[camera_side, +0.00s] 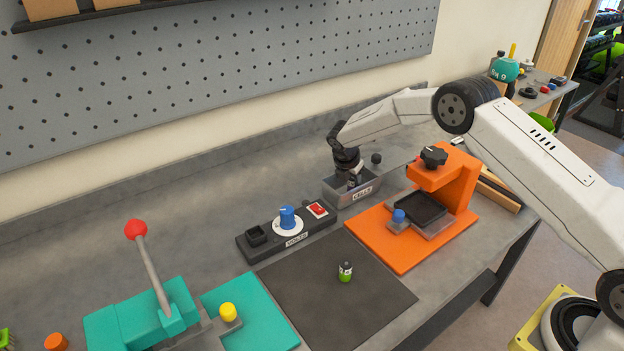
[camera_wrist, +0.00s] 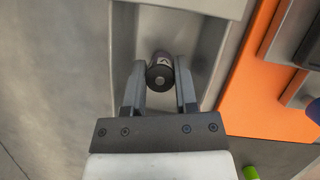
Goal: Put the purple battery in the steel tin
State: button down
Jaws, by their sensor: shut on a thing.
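My gripper (camera_wrist: 160,86) is shut on the purple battery (camera_wrist: 161,62), which shows between the fingers in the wrist view with its dark round end toward the camera. The steel tin (camera_wrist: 208,88) lies beneath and around the battery in that view. In the side view, my gripper (camera_side: 351,183) points down at the grey tin (camera_side: 341,197), marked "CELLS", with the fingertips at its opening. The battery is hard to make out there. I cannot tell whether it touches the tin's floor.
An orange press (camera_side: 387,243) stands right of the tin. A black panel with a blue knob (camera_side: 288,217) lies to the left. A teal lever device (camera_side: 140,322) is at the front left.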

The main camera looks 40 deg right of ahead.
jog(key=shift+f, duration=0.2)
jog(key=shift+c, duration=1.6)
grip_release()
jog(key=shift+r, duration=3.5)
